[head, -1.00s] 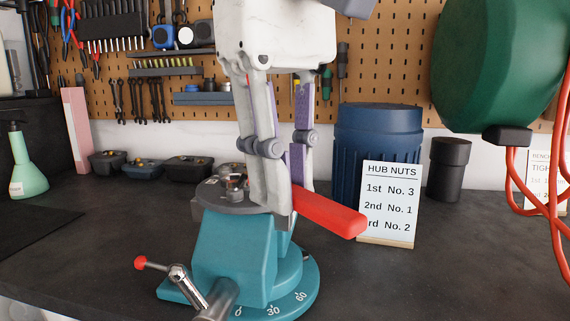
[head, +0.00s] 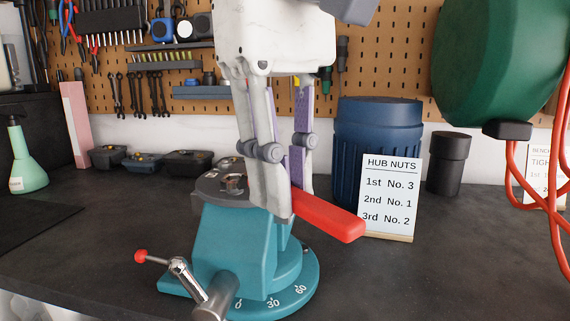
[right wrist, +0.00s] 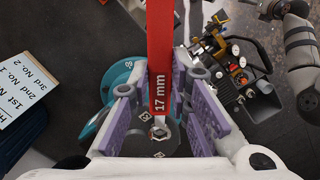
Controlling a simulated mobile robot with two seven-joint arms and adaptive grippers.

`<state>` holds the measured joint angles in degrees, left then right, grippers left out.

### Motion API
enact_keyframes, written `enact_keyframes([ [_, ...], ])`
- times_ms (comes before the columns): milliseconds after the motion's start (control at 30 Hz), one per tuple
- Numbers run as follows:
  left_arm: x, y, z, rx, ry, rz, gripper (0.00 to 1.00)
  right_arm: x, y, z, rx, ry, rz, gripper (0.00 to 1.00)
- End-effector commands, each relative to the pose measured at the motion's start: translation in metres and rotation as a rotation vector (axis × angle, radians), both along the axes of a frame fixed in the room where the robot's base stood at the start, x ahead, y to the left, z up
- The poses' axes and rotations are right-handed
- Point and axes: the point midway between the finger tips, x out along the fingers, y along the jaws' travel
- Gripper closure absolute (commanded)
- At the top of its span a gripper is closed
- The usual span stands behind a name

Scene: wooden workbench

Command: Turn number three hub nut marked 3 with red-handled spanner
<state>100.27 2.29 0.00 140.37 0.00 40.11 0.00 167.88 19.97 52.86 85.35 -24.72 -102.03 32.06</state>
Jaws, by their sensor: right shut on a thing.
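The red-handled spanner (head: 330,217) is held in my right gripper (head: 287,200), which is shut on its handle. The handle sticks out to the right in the head view. The right wrist view shows its red handle (right wrist: 160,50), marked 17 mm, between the purple finger pads. Its silver end (right wrist: 159,121) is at or just over a nut; I cannot tell whether it is seated. The grey hub (head: 211,188) sits on the teal vice (head: 235,250). My fingers partly hide the hub, and I cannot read the nut's number clearly. My left gripper is not in view.
A card headed HUB NUTS (head: 390,197) lists No. 3, No. 1, No. 2 and stands behind the handle. A blue bin (head: 375,130) and black cup (head: 447,163) stand behind. A green reel (head: 500,60) with red hose hangs at right. The vice lever (head: 180,270) projects at front left.

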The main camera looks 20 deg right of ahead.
Motion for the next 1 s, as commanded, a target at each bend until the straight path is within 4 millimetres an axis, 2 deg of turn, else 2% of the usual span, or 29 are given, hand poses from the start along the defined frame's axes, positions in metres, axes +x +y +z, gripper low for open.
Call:
enact_keyframes([
  [333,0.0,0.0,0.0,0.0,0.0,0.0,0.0,0.0,0.0,-0.004,0.0,0.0,-0.004,1.0],
  [633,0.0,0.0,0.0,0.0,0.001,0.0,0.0,-0.003,0.017,-0.005,-0.001,-0.001,-0.183,1.0],
  [1000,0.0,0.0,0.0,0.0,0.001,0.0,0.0,-0.003,0.02,-0.005,0.0,0.0,-0.214,1.0],
])
